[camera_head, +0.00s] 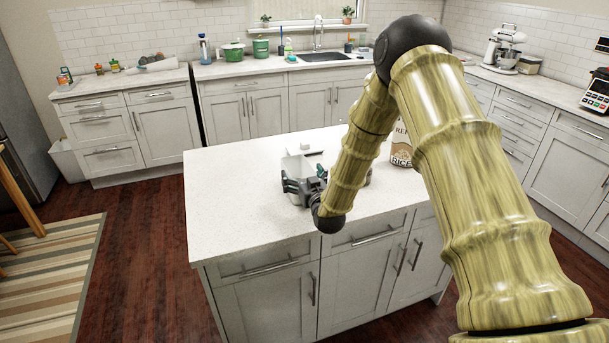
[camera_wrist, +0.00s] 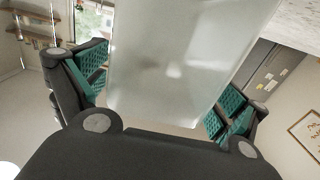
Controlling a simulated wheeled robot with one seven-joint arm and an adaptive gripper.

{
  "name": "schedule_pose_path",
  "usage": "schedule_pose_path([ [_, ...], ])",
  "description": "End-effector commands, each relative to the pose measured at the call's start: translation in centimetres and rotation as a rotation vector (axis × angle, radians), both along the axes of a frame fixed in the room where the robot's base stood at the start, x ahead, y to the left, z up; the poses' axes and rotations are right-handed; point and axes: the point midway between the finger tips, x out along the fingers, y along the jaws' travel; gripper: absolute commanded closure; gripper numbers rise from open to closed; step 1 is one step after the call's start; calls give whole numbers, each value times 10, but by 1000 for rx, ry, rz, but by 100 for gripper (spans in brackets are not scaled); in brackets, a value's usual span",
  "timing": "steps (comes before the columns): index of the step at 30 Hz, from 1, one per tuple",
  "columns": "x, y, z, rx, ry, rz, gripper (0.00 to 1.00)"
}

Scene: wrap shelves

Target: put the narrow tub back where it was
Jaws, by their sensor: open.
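A pale, translucent tub (camera_head: 297,165), which looks like the narrow tub, is on the white-topped island (camera_head: 235,195) in the head view, partly hidden by my gripper. My gripper (camera_head: 303,187) is beside it on the near side, with its dark and teal fingers around it. In the wrist view the tub (camera_wrist: 175,65) fills the space between the two teal finger pads. My gripper (camera_wrist: 160,95) is open, with visible gaps between both pads and the tub walls. The tub's base is hidden in the head view.
A small white item (camera_head: 306,148) lies just behind the tub. The island's left part is clear. Counters with a sink (camera_head: 325,57) line the back wall.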

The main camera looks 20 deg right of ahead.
Motion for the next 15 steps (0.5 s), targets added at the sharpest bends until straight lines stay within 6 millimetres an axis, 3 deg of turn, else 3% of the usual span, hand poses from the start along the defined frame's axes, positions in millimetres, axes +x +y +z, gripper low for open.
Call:
schedule_pose_path([
  [5,-13,0,0,1,1,0,3],
  [15,-75,-3,-1,0,2,-1,3],
])
